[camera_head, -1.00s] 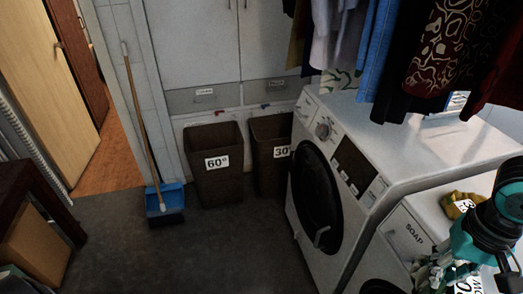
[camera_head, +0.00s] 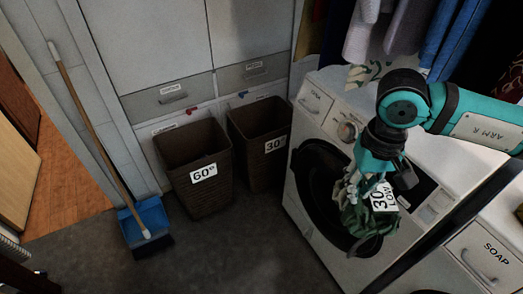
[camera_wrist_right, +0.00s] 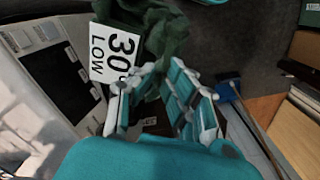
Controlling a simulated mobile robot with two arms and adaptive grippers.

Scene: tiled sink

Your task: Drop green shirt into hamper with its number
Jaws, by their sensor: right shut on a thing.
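My right gripper (camera_head: 362,180) hangs in front of the left washing machine. It is shut on the dark green shirt (camera_head: 352,219), which dangles crumpled below the fingers. A white tag on the shirt reads "30° LOW"; the shirt also shows in the right wrist view (camera_wrist_right: 165,32) with its tag beside the fingers. The hamper marked 30° (camera_head: 254,165) stands on the floor left of the washing machine, apart from the gripper. The hamper marked 60° (camera_head: 188,152) stands to its left. My left gripper is not in view.
The washing machine (camera_head: 322,115) with a round dark door stands right of the hampers. A second machine with a SOAP drawer (camera_head: 486,256) is at the lower right. A broom (camera_head: 95,130) and blue dustpan (camera_head: 146,222) are at the left. Clothes hang above. The floor in front is clear.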

